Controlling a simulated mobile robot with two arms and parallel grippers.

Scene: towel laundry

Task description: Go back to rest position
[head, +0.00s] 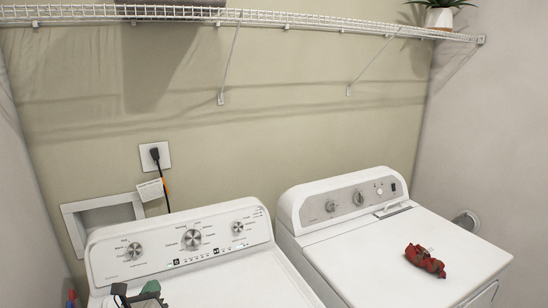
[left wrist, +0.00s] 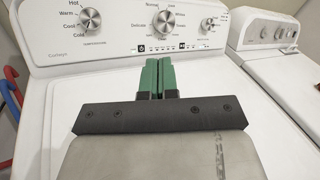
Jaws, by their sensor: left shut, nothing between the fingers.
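My left gripper (head: 148,292) is at the bottom left of the head view, over the top of the left washer (head: 240,285). In the left wrist view the left gripper (left wrist: 156,68) shows two green fingers side by side, shut and empty. They point toward the washer's control panel with its knobs. My right gripper is in neither view.
A dryer (head: 335,265) stands right of the washer, with a crumpled red cloth (head: 425,260) on its top. A wire shelf (head: 290,20) runs along the wall above, holding a potted plant (head: 439,16). Red and blue objects (left wrist: 10,120) are left of the washer.

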